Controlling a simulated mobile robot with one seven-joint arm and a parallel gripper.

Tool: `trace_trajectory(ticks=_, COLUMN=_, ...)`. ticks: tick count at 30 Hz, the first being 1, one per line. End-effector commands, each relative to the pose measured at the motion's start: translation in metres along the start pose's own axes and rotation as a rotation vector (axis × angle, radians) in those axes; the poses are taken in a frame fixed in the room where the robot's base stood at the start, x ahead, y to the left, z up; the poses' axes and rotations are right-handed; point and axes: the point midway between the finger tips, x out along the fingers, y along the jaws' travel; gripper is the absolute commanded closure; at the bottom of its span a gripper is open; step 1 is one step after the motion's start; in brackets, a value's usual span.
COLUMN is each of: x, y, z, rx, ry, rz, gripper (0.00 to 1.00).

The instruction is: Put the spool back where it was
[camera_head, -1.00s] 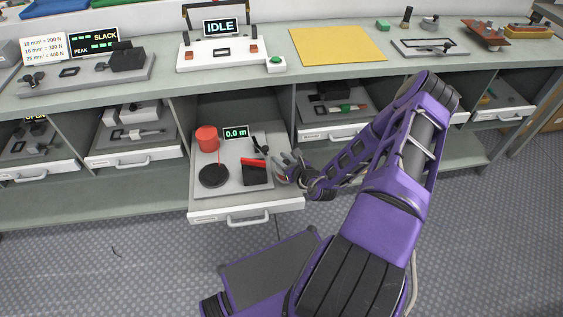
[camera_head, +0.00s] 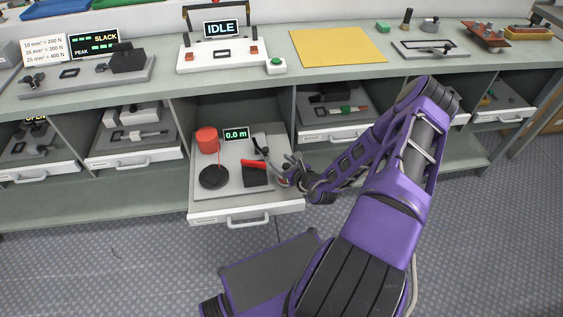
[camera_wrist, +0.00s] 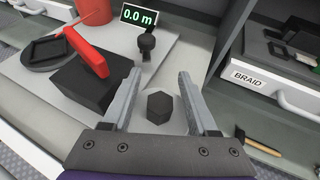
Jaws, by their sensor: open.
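The red spool (camera_head: 207,140) stands upright at the back left of the open drawer (camera_head: 262,208), and its lower part shows at the top of the wrist view (camera_wrist: 95,10). A thin red strand runs from it toward a black disc (camera_head: 214,177). My gripper (camera_head: 277,168) is at the drawer's right side, away from the spool. In the wrist view its two fingers (camera_wrist: 160,100) are open, with a dark hexagonal piece (camera_wrist: 160,104) seen between them. I cannot tell whether the fingers touch that piece. Nothing is held.
A black block with a red lever (camera_wrist: 88,52) stands left of my gripper. A black knob (camera_wrist: 147,44) and a "0.0 m" display (camera_wrist: 139,16) are behind it. A drawer labelled BRAID (camera_wrist: 250,79) is to the right. The yellow mat (camera_head: 338,46) on the bench is clear.

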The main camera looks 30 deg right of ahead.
Motion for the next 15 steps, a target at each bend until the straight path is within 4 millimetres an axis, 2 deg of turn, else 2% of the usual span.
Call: trace_trajectory(ticks=15, x=-0.100, y=-0.001, z=0.000, rx=0.001, ry=0.004, rz=-0.002, gripper=0.41)
